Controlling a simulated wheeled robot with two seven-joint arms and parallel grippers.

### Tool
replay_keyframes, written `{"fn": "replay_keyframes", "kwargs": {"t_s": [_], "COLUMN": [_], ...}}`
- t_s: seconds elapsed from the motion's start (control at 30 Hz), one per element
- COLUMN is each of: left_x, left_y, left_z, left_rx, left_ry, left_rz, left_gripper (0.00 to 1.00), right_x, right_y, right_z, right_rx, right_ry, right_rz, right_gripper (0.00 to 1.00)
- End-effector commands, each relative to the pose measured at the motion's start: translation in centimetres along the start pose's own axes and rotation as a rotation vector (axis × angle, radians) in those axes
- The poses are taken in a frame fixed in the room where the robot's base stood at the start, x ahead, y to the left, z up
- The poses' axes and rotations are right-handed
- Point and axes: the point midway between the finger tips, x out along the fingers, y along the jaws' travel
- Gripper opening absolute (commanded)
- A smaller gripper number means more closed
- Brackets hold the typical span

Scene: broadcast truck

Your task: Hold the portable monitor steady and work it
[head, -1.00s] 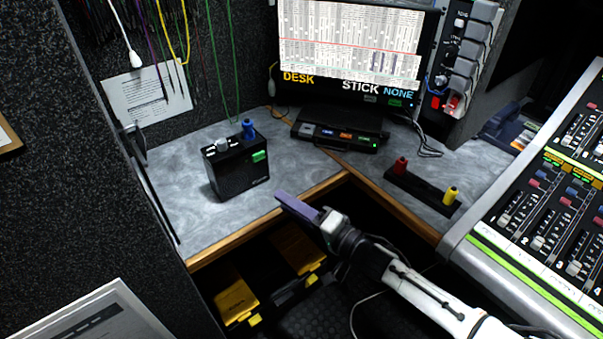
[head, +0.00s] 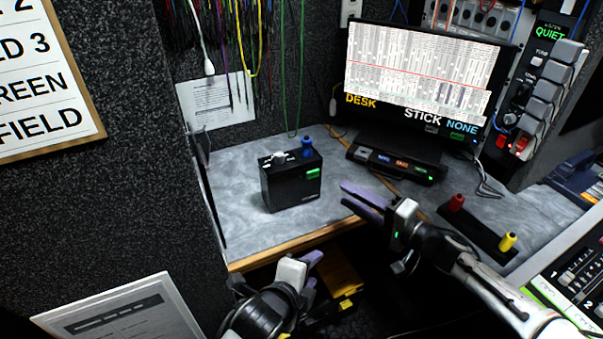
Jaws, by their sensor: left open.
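A small black box (head: 291,186), which I take to be the portable monitor, stands upright on the grey desktop. It has a blue knob (head: 307,146) and a pale control (head: 280,157) on top, and a lit green patch on its front. My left gripper (head: 312,272) is open and empty, low in front of the desk's edge and below the box. My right gripper (head: 345,195) is to the right of the box, apart from it, with its purple fingers pointing left. Its two fingers show slightly apart with nothing between them.
A wide screen (head: 418,75) stands behind, with a black button unit (head: 395,164) before it. A black bar with red and yellow knobs (head: 480,228) lies at the right. A mixing desk (head: 572,285) fills the lower right. Cables hang at the back. The desktop left of the box is clear.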

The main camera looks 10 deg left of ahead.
Motion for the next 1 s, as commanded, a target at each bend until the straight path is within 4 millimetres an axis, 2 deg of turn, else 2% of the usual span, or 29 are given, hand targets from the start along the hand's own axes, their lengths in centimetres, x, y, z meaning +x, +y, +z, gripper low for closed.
{"fn": "replay_keyframes", "kwargs": {"t_s": [0.03,0.1,0.17,0.27,0.37,0.5,0.6,0.73,0.87,1.0], "left_x": [0.5,1.1,1.9,2.5,1.8,-0.4,-1.9,-2.7,-2.1,-0.6], "left_y": [-2.6,-5.7,-8.1,-10.6,-13.8,-17.9,-19.8,-20.9,-21.2,-21.6], "left_z": [-0.4,-0.7,-0.4,1.4,3.1,4.5,5.0,5.5,6.5,8.3], "left_rx": [0.132,0.335,0.521,0.750,0.918,1.063,1.114,1.139,1.143,1.143], "left_ry": [-0.012,-0.048,-0.122,-0.302,-0.480,-0.688,-0.786,-0.846,-0.858,-0.858], "left_rz": [-0.026,-0.046,-0.025,0.075,0.168,0.273,0.323,0.355,0.361,0.361], "left_gripper": [0.41,0.41,0.41,0.41,0.41,0.41,0.41,0.41,0.41,0.41], "right_x": [0.0,0.0,0.0,0.0,0.0,0.0,0.0,0.0,0.0,0.0], "right_y": [0.0,0.0,0.0,0.0,0.0,0.0,0.0,0.0,0.0,0.0], "right_z": [0.0,0.0,0.0,0.0,0.0,0.0,0.0,0.0,0.0,0.0], "right_rx": [0.000,0.000,0.000,0.000,0.000,0.000,0.000,0.000,0.000,0.000], "right_ry": [0.000,0.000,0.000,0.000,0.000,0.000,0.000,0.000,0.000,0.000], "right_rz": [0.000,0.000,0.000,0.000,0.000,0.000,0.000,0.000,0.000,0.000], "right_gripper": [0.31,0.31,0.31,0.31,0.31,0.31,0.31,0.31,0.31,0.31]}}
